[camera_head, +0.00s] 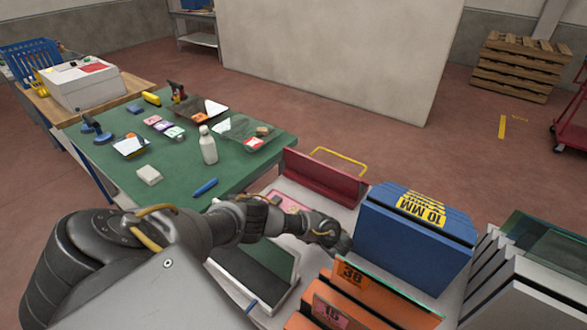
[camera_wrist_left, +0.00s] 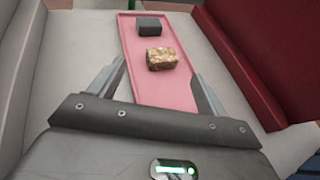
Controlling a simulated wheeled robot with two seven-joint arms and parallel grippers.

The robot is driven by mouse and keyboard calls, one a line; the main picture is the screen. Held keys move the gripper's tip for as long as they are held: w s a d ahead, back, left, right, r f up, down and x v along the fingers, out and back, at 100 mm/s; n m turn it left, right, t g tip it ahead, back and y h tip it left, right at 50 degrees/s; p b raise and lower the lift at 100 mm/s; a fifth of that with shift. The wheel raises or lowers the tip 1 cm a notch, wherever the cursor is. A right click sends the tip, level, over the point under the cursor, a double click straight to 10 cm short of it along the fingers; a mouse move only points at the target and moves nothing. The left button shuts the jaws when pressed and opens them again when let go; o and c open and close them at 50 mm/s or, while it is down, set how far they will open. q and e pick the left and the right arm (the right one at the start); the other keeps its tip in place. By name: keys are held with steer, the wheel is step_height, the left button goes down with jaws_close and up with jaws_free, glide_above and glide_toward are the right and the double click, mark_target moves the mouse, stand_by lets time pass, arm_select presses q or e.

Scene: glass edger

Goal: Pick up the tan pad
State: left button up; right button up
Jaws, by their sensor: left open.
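In the left wrist view, the tan pad (camera_wrist_left: 162,59) is a small speckled tan-brown block lying on a long pink tray (camera_wrist_left: 165,95). A dark grey block (camera_wrist_left: 149,27) lies beyond it on the same tray, with a gap between them. My left gripper (camera_wrist_left: 157,84) is open, with one finger to either side of the tray and the pad just beyond the fingertips. In the head view, the pink tray (camera_head: 285,201) is partly hidden behind my left arm, and I cannot make out the pad there. My right gripper is not in view.
A dark red upright part (camera_head: 325,178) stands beside the tray, also close on the right in the wrist view. A blue slotted block (camera_head: 415,240) and orange racks (camera_head: 345,290) stand nearby. A green table (camera_head: 240,170) with a white bottle (camera_head: 208,146) is behind left.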

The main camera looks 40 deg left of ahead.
arm_select(q)
steer(key=shift+w+a+f+b, duration=0.2)
steer(key=shift+a+f+b, duration=0.15)
steer(key=shift+a+f, duration=0.3)
steer(key=shift+w+a, duration=0.1)
steer(key=shift+a, duration=0.25)
steer(key=shift+r, duration=0.15)
steer(key=shift+w+a+f+b, duration=0.1)
steer(key=shift+a+f+b, duration=0.15)
steer(key=shift+b, duration=0.2)
steer(key=b+x, duration=0.4)
steer(key=shift+w+f, duration=0.2)
steer(key=shift+w, duration=0.05)
steer(key=shift+a, duration=0.15)
steer(key=shift+r, duration=0.15)
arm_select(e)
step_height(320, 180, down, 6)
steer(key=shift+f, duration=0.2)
arm_select(q)
steer(key=c, duration=1)
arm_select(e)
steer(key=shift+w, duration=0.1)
